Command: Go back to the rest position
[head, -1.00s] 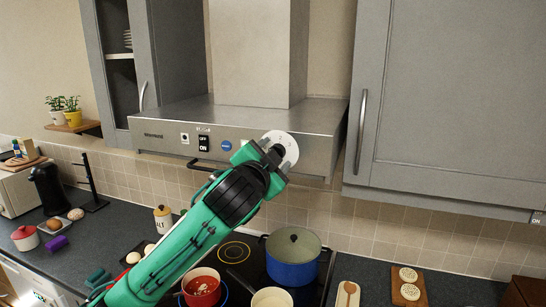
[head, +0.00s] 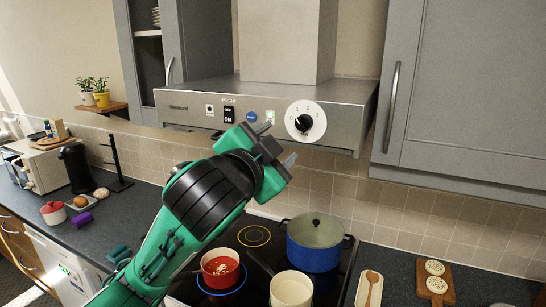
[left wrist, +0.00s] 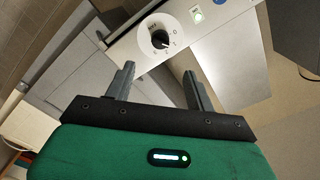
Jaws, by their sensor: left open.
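My left gripper (head: 280,145) is in front of the steel range hood (head: 190,108), with its fingers apart and nothing between them. In the left wrist view its two grey fingers (left wrist: 158,76) stand open below the hood's dial. The dial is a black knob on a white round plate (head: 305,121), at the right of the hood's front panel, and the gripper is apart from it, to its lower left. My right gripper is not in view.
Below my arm is the black hob with a blue pot (head: 313,255), a red pot (head: 221,272) and a cream pan (head: 291,291). A grey wall cabinet (head: 465,95) is at the right, and an open cabinet door (head: 206,48) is left of the hood.

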